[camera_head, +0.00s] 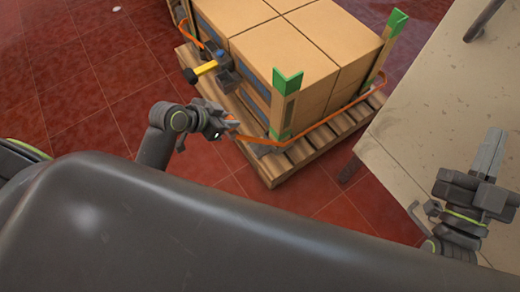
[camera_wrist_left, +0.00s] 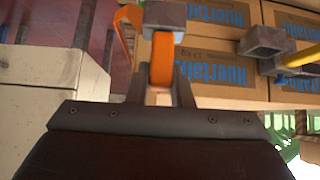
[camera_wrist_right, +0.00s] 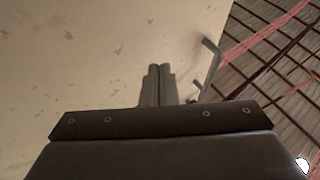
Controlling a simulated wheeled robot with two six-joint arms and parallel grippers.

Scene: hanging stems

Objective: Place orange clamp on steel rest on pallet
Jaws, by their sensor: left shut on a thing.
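My left gripper (camera_head: 227,124) is shut on the orange clamp (camera_wrist_left: 162,62), beside the near left side of the pallet (camera_head: 277,172). In the left wrist view the clamp stands between the two fingers, and its far end meets a grey metal block (camera_wrist_left: 165,15). I cannot tell whether that block is the steel rest or part of the clamp, or whether they touch. A grey bracket (camera_wrist_left: 262,42) with a yellow handle (camera_wrist_left: 303,56) is to its right. My right gripper (camera_head: 491,155) is shut and empty over the beige table; its fingers (camera_wrist_right: 158,85) meet.
Cardboard boxes (camera_head: 262,45) fill the pallet, with green corner guards (camera_head: 286,82) and an orange strap (camera_head: 322,122) around them. A beige table (camera_head: 437,110) stands at the right, with a bent metal piece (camera_wrist_right: 211,62) near its edge.

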